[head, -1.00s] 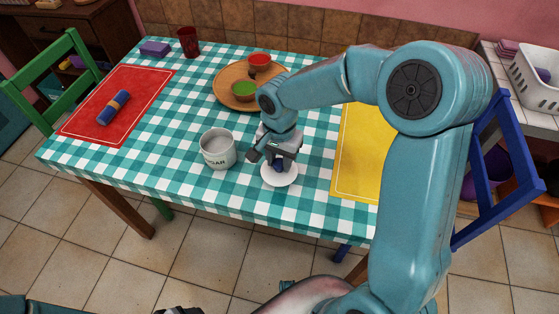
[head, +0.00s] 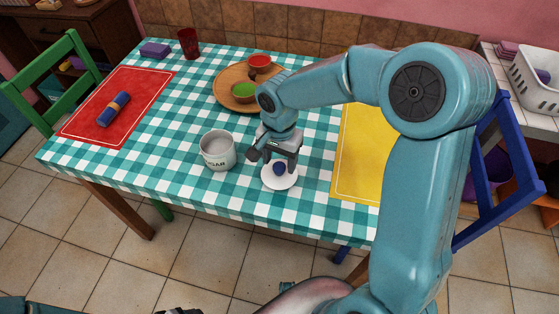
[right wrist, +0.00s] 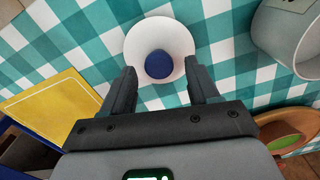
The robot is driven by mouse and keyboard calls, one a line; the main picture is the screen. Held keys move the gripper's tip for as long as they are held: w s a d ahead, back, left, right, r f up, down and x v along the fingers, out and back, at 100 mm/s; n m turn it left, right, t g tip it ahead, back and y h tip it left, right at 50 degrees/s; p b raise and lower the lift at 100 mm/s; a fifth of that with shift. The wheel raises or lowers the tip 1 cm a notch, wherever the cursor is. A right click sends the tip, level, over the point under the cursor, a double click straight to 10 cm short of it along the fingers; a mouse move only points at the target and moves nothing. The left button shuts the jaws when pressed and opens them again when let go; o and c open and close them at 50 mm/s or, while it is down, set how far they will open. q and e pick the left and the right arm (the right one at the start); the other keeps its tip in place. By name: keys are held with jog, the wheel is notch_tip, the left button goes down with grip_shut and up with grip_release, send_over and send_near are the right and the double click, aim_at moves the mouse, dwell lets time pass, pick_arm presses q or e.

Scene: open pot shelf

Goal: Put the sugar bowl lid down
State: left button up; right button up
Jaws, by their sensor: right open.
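The sugar bowl lid (head: 281,181) is a white disc with a dark blue knob (head: 279,169). It lies on the checked tablecloth, knob up, to the right of the white sugar bowl (head: 217,150). In the right wrist view the lid (right wrist: 142,60) lies just past my right gripper's fingertips, its blue knob (right wrist: 159,64) between their lines. My right gripper (head: 277,161) is open and empty, just behind the lid. The bowl also shows in the right wrist view (right wrist: 285,35), apart from the lid. It is upright and open. My left gripper is not clearly in view.
A round wooden tray (head: 226,95) with a green bowl (head: 244,91) and a red bowl (head: 259,63) stands behind. A yellow mat (head: 355,165) lies to the right, a red mat (head: 85,128) to the left. Tablecloth in front of the lid is clear.

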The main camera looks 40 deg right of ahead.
aim_at(280, 166)
notch_tip(280, 166, up, 11)
jog(key=p, duration=0.1)
jog(key=shift+f, duration=0.15)
jog(key=shift+s, duration=0.1)
dwell(0.4)
